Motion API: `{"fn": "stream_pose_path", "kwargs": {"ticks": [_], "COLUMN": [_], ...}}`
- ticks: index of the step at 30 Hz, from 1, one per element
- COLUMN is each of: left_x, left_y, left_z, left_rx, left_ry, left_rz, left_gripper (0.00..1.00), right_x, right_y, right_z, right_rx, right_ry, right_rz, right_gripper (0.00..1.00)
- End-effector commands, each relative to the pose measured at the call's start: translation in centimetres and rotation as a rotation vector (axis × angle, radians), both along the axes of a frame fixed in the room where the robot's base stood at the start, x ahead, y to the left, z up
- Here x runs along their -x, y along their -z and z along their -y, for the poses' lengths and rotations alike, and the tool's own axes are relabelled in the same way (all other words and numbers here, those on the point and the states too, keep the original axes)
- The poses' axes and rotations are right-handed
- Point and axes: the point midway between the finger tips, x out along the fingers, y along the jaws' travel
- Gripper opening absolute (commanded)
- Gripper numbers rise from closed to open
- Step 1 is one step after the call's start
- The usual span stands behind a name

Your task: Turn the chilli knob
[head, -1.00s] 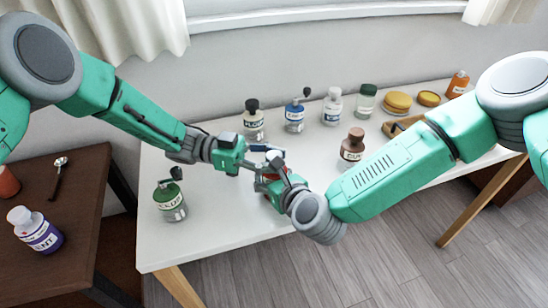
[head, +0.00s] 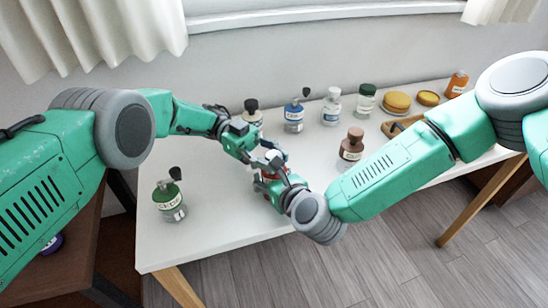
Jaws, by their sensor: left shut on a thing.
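A small bottle with a red part (head: 268,174), likely the chilli one, stands on the white table between my two grippers; its label is not readable. My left gripper (head: 268,157) comes from the upper left and is shut on the knob at its top, which the fingers mostly hide. My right gripper (head: 272,183) is low at the bottle's body from the right front. The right arm hides its fingers, so I cannot tell whether they are closed on the bottle.
A green-labelled bottle (head: 170,202) stands on the white table (head: 215,235) at left. A brown bottle (head: 351,147) is right of the grippers. Black-capped (head: 252,112), blue (head: 294,115), white (head: 331,106) and dark-green-capped (head: 366,99) bottles line the back, with yellow-lidded jars (head: 397,103) further right.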

Motion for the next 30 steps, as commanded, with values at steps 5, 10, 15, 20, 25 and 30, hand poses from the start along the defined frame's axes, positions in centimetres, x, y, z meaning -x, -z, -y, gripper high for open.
{"fn": "stream_pose_path", "kwargs": {"ticks": [5,10,15,20,25,30], "left_x": [-0.21,-0.23,-0.16,-0.1,-0.06,-0.1], "left_y": [0.04,0.04,0.01,0.01,0.01,-0.02], "left_z": [-0.09,-0.1,-0.06,-0.04,-0.02,-0.07], "left_rx": [-0.005,-0.005,-0.003,-0.002,-0.002,0.0], "left_ry": [-0.002,-0.003,-0.001,0.001,0.002,-0.015], "left_rz": [0.007,0.007,0.005,0.003,0.003,0.001], "left_gripper": [0.0,0.31,0.53,0.53,0.53,0.53], "right_x": [0.36,0.38,0.27,0.16,0.11,0.08], "right_y": [-0.04,-0.04,-0.04,-0.04,-0.04,-0.04], "right_z": [-0.33,-0.36,-0.27,-0.18,-0.13,-0.1], "right_rx": [-0.001,-0.002,-0.001,-0.001,-0.001,0.0], "right_ry": [-0.01,-0.011,-0.008,-0.005,-0.004,-0.003], "right_rz": [-0.002,-0.002,-0.001,0.0,0.0,0.0], "right_gripper": [0.06,0.07,0.06,0.06,0.06,0.06]}}
